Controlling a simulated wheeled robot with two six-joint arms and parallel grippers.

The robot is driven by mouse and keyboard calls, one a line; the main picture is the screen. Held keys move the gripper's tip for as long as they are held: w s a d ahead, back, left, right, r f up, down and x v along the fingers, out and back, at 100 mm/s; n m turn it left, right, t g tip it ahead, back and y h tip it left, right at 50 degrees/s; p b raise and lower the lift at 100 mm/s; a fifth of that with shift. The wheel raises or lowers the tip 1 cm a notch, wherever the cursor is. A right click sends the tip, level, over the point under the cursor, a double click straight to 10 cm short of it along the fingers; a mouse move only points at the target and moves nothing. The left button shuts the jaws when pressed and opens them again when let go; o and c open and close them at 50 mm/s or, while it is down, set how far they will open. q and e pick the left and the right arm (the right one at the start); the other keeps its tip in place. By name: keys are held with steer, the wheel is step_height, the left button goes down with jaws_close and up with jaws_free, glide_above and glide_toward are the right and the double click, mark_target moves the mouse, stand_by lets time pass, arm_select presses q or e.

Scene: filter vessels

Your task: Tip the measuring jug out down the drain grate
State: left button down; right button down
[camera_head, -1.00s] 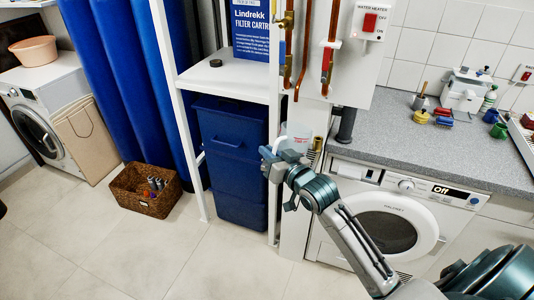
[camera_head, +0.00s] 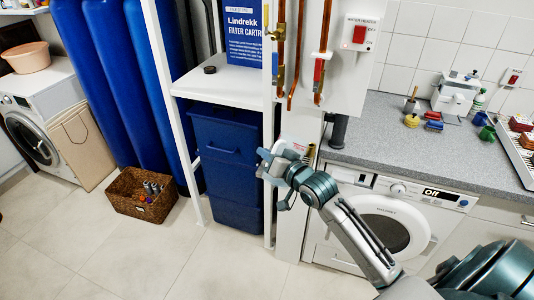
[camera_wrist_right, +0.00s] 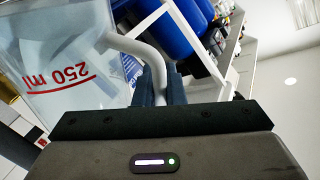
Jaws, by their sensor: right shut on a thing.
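My right gripper (camera_head: 270,163) is in front of the narrow white panel, to the right of the blue bin. In the right wrist view its fingers (camera_wrist_right: 160,88) are shut on the white handle of the measuring jug (camera_wrist_right: 40,85). The jug is clear, with a red "250 ml" mark that reads upside down in that view. What is in the jug is hard to tell. I do not see a drain grate in either view. My left gripper is not in view.
A white shelf frame (camera_head: 226,84) with a blue bin (camera_head: 226,150) stands left of the gripper. A front-loading washer (camera_head: 385,225) under the grey counter (camera_head: 380,135) is to the right. A wicker basket (camera_head: 140,203) stands on the floor, which is clear at front left.

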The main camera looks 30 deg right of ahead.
mark_target(282, 140)
steer(key=shift+d+r+m+p, duration=0.15)
steer(key=shift+r+m+p, duration=0.5)
steer(key=shift+m, duration=0.35)
steer(key=shift+w+d+r+m+g+y+p, duration=0.2)
steer(key=shift+d+r+m+p, duration=0.1)
steer(key=shift+d+m, duration=0.25)
steer(key=shift+w+d+r+m+g+y+p, duration=0.1)
steer(key=shift+d+r+m+g+y+p, duration=0.15)
steer(key=shift+m, duration=0.45)
steer(key=shift+w+d+r+m+g+y+p, duration=0.15)
steer(key=shift+d+r+m+p, duration=0.15)
steer(key=shift+d+m, duration=0.3)
steer(key=shift+w+d+r+m+p, duration=0.1)
steer(key=shift+d+r+m+p, duration=0.3)
steer(key=shift+p, duration=0.4)
steer(key=shift+w+d+r+m+y+p, duration=0.1)
steer(key=shift+w+d+m+y+p, duration=0.1)
steer(key=shift+d+m+y+p, duration=0.4)
steer(key=shift+w+d+r+m+g+y+p, duration=0.1)
steer(key=shift+w+d+r+m+p, duration=0.1)
steer(key=shift+d+r+m+p, duration=0.35)
steer(key=shift+w+d+r+m+g+y+p, duration=0.1)
steer(key=shift+w+d+r+m+p, duration=0.15)
steer(key=shift+d+m, duration=0.45)
steer(key=shift+w+d+r+m+g+y+p, duration=0.1)
steer(key=shift+w+d+r+m+p, duration=0.1)
steer(key=shift+d+r+m+p, duration=0.3)
steer(key=shift+d+f, duration=0.1)
steer(key=shift+d, duration=0.15)
